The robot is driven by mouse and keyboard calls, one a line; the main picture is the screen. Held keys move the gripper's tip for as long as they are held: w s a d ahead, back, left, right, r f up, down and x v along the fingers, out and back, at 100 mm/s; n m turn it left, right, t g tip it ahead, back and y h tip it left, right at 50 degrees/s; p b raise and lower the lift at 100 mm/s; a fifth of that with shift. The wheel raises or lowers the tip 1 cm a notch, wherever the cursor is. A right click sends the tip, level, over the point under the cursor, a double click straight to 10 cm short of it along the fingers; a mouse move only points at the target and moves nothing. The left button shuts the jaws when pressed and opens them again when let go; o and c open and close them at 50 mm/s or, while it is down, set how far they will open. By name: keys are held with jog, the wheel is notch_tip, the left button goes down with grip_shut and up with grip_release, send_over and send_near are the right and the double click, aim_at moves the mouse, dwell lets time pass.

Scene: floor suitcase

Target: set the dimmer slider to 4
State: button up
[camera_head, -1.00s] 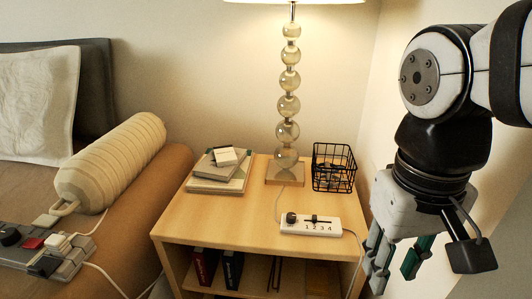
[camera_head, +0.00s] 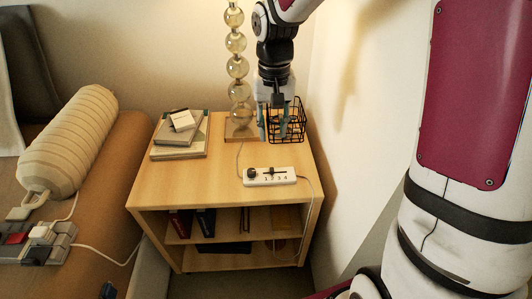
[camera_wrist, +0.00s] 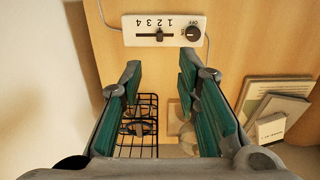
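The dimmer (camera_head: 257,183) is a white box with a dark round knob at its left and a short black slider in a slot above the digits 1 to 4. It lies near the front of the wooden nightstand (camera_head: 170,180). In the wrist view the dimmer (camera_wrist: 138,40) is upside down at the top, and the slider handle (camera_wrist: 159,35) appears near the 2. My gripper (camera_head: 273,134) points down above the back right of the nightstand, behind the dimmer. In the wrist view my gripper (camera_wrist: 160,68) is open with nothing between its green-padded fingers.
A black wire basket (camera_head: 299,125) stands close to my gripper. A lamp with a glass-ball stem (camera_head: 236,67) stands at the back, and stacked books (camera_head: 180,151) lie at the left. A cord runs from the dimmer's right end. The wall is close on the right.

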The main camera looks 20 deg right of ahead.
aim_at(272, 169)
notch_tip(272, 169, down, 13)
jog(key=b, duration=0.5)
jog(key=shift+f, duration=0.2)
grip_shut()
jog(key=shift+d, duration=0.1)
